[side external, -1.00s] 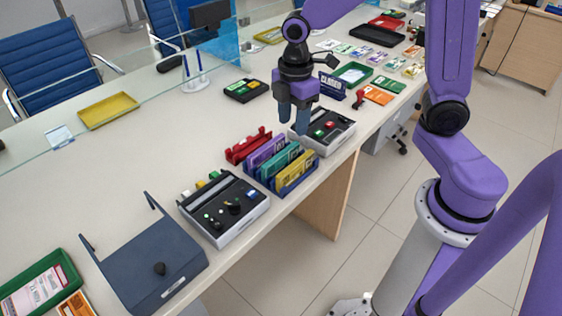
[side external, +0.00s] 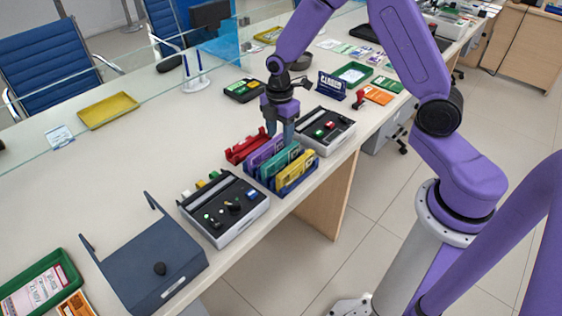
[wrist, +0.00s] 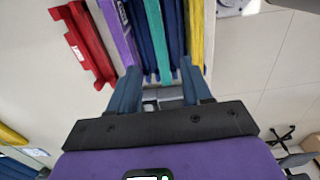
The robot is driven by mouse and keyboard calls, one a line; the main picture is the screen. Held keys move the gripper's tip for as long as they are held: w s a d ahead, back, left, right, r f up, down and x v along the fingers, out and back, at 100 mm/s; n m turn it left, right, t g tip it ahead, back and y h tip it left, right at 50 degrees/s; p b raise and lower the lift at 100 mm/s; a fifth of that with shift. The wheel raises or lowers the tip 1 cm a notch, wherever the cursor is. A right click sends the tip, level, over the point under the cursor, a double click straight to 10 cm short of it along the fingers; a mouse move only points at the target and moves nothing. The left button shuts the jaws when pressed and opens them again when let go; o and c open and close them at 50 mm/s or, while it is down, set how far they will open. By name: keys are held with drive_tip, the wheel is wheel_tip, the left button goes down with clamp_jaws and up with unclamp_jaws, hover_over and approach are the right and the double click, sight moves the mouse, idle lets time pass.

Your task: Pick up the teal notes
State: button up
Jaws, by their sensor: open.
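The teal notes (side external: 277,166) stand upright in a blue slotted holder (side external: 301,183), between purple notes (side external: 263,152) and yellow notes (side external: 297,171). In the wrist view the teal notes (wrist: 157,40) run away from between my fingers, with blue dividers on both sides. My gripper (side external: 280,137) is open, fingers pointing down, over the far end of the holder. In the wrist view my gripper (wrist: 158,82) has its two fingers on either side of the teal notes, with nothing visibly clamped. Whether the fingers reach down past the notes' top edge is unclear.
A red rack (side external: 248,146) stands just left of the holder. A grey-white device (side external: 323,131) is close behind, and another tray of small items (side external: 228,208) stands in front. A dark blue box (side external: 145,262) is at the near left.

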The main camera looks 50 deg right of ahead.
sight(281, 154)
drive_tip(key=shift+d+f, duration=0.15)
drive_tip(key=shift+f, duration=2.2)
drive_tip(key=shift+d+f, duration=0.1)
drive_tip(key=shift+f, duration=2.2)
clamp_jaws()
